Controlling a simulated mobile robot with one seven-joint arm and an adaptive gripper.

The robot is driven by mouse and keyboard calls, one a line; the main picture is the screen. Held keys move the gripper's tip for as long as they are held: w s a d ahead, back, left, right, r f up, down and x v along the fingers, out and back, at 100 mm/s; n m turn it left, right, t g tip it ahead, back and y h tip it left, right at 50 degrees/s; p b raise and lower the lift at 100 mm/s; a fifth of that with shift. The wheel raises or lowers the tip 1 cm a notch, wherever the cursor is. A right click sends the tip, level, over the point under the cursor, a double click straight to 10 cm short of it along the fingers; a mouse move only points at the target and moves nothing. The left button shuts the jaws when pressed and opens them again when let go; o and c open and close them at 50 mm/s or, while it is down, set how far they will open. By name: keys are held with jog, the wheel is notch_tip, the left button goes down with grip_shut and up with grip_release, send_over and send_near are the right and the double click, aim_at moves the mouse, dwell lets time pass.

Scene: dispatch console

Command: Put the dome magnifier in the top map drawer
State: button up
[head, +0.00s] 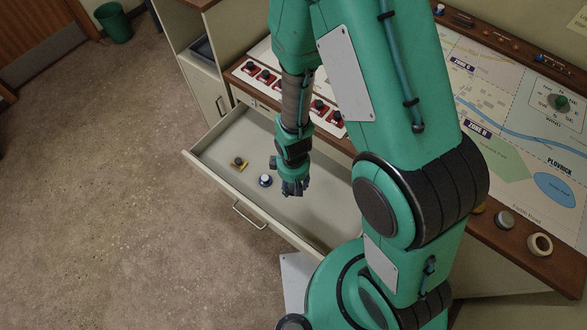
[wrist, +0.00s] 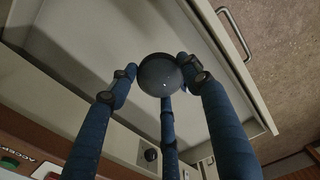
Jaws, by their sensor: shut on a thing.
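My gripper (head: 293,188) is low over the open top map drawer (head: 222,180), its fingers pointing down. In the wrist view, three blue fingers close around a dark, smooth, round-topped thing, the dome magnifier (wrist: 160,75). The fingertips touch its sides. In the head view the fingers hide it. The pale drawer is pulled out and its bare floor also shows in the wrist view (wrist: 60,45). I cannot tell whether the magnifier touches the drawer floor.
In the drawer, a yellow-based thing with a dark knob (head: 239,162) and a blue-and-white round thing (head: 265,180) lie left of my gripper. The console has red switches (head: 265,77). A grey knob (head: 503,219) and tape roll (head: 540,244) sit at its front edge.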

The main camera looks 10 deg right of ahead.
send_over(293, 207)
notch_tip(293, 207, down, 10)
jog(key=shift+f, duration=0.2)
dwell(0.5)
jog(key=shift+f, duration=0.1)
jog(key=shift+w+f+b, duration=0.1)
jog(key=shift+f+b, duration=1.15)
jog(key=shift+f, duration=1.55)
jog(key=shift+f, duration=0.1)
jog(key=shift+f+b, duration=0.7)
jog(key=shift+f, duration=1.3)
jog(key=shift+f, duration=0.1)
jog(key=o, duration=1.3)
